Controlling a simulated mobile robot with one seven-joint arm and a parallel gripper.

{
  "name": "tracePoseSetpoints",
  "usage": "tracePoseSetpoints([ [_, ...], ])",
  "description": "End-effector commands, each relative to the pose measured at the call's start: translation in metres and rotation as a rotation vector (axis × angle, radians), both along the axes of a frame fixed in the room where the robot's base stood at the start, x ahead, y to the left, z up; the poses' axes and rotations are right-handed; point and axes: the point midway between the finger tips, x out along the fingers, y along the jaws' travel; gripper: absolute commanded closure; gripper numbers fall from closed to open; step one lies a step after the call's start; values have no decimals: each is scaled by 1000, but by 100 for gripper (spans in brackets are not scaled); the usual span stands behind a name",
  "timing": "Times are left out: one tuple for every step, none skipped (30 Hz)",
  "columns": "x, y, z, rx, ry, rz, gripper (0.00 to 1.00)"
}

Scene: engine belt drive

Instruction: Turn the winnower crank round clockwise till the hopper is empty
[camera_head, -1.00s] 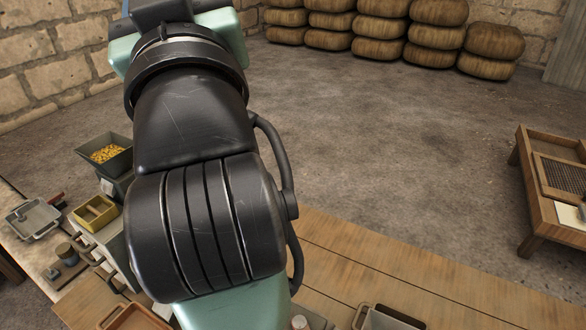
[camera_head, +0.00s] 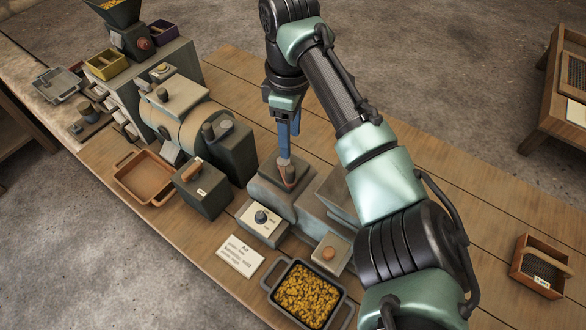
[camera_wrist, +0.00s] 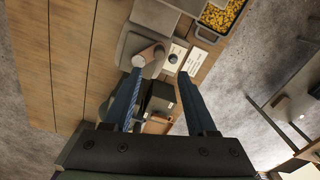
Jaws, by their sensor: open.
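My gripper (camera_head: 285,150) is open, with its blue fingers pointing down over a low grey machine (camera_head: 262,192) on the bench. A wooden knob or handle (camera_head: 289,174) stands on this machine right by the fingertips. In the wrist view, the open fingers of my gripper (camera_wrist: 159,74) sit near the wooden knob (camera_wrist: 150,57), which lies just past the left fingertip; I cannot tell if they touch. A grey hopper (camera_head: 121,16) with yellow grain tops a unit at the upper left, with a red knob (camera_head: 143,43) on it. Which part is the winnower crank is not clear.
A dark tray full of yellow grain (camera_head: 305,293) stands at the bench's front. A control box (camera_head: 262,220), a card (camera_head: 240,256), a drum machine (camera_head: 185,122) and an orange tray (camera_head: 146,178) crowd the left side. The bench (camera_head: 455,215) is fairly clear on the right.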

Motion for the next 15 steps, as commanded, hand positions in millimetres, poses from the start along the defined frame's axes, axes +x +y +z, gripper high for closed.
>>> tracePoseSetpoints([
  [-1, 0, -7, 0, 3, -2, 43],
  [-1, 0, -13, 0, 2, -1, 43],
  [-1, 0, -21, 0, 3, -2, 43],
  [-1, 0, -27, 0, 3, -2, 43],
  [-1, -1, -33, 0, 2, -2, 43],
  [-1, -1, -42, 0, 2, -2, 43],
  [-1, 0, -49, 0, 2, -2, 43],
  [-1, 0, -55, 0, 2, -3, 43],
  [-1, 0, -63, -1, 1, -3, 43],
  [-1, 0, -69, -1, 1, -3, 43],
  [-1, 0, -75, 0, 1, -3, 43],
  [-1, 0, -82, 0, 1, -3, 43],
  [-1, 0, -87, 0, 0, -2, 43],
  [-1, 0, -92, -1, 0, -2, 43],
  [0, 1, -97, 1, -1, -1, 43],
])
